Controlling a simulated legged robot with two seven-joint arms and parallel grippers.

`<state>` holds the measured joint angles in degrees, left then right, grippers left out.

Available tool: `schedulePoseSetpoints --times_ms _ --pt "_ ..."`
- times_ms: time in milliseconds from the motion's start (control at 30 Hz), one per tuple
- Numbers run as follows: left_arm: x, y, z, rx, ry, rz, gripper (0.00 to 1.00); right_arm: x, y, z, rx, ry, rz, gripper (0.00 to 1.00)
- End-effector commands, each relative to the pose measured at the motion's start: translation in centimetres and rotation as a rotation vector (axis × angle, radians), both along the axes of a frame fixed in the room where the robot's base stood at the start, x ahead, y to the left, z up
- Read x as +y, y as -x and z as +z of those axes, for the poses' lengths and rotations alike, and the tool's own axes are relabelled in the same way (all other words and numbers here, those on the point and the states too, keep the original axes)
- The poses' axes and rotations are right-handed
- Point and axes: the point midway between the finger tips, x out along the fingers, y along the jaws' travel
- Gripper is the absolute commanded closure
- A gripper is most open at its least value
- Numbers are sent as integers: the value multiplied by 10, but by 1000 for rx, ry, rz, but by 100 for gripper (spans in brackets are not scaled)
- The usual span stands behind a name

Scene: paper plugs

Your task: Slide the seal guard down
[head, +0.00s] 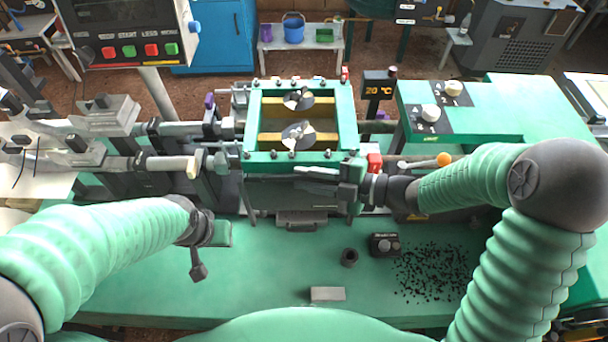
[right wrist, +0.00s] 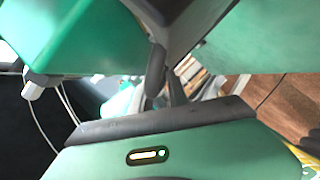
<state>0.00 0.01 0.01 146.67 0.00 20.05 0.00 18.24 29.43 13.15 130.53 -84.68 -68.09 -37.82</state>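I take the seal guard to be the dark panel (head: 285,193) on the front of the green-framed machine in the head view; its lower part sits above a grey handle (head: 300,221). My right gripper (head: 310,180) is in front of the panel's upper right part, just below the green frame, pointing left. Its dark fingers (right wrist: 165,92) show a narrow gap in the right wrist view, with nothing seen between them. Whether it touches the panel is unclear. My left gripper (head: 200,250) hangs over the bench at left, away from the panel; its finger opening is unclear.
The green frame (head: 253,110) holds two metal rotors. A red button (head: 375,163) and an orange-knobbed lever (head: 443,159) are near my right arm. On the green bench are a dark knob box (head: 384,245), black granules (head: 432,272) and a pale block (head: 327,294).

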Motion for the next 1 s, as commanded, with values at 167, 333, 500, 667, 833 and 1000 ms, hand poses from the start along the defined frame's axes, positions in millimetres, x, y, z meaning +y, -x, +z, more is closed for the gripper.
schedulePoseSetpoints --times_ms 167,333,500,667,833,1000 --pt "0 0 0 0 0 0 64 7 -3 -2 0 0 0 80" --pt "0 0 0 0 0 0 64 7 -3 -2 0 0 0 82" --pt "0 0 0 0 0 0 64 6 -3 -2 0 0 0 100" --pt "0 0 0 0 0 0 64 6 -2 -2 0 0 0 100" --pt "0 0 0 0 0 0 64 6 -2 -2 0 0 0 100" --pt "0 0 0 0 0 0 64 6 -2 -1 0 0 0 100"
